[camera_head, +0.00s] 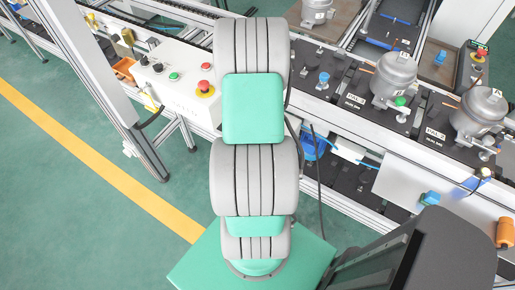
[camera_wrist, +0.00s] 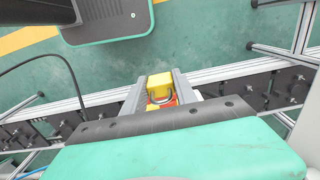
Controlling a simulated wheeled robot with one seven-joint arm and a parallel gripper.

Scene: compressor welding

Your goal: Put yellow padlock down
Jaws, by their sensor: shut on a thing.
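The yellow padlock (camera_wrist: 159,82) shows in the middle of the wrist view, with its grey metal shackle toward the camera. My gripper (camera_wrist: 159,86) is shut on it, with one grey finger on each side. Something red and yellow shows just below the padlock, beside the shackle; I cannot tell whether it is part of it. The padlock is over the metal rail of the line frame (camera_wrist: 227,71); I cannot tell whether it touches anything beneath. In the head view my arm hides the gripper, and the held padlock cannot be seen.
In the head view a white control box (camera_head: 178,82) with red and green buttons stands left of my arm. Grey compressors (camera_head: 394,76) stand on the conveyor at right. Green floor with a yellow line (camera_head: 110,165) is open at left.

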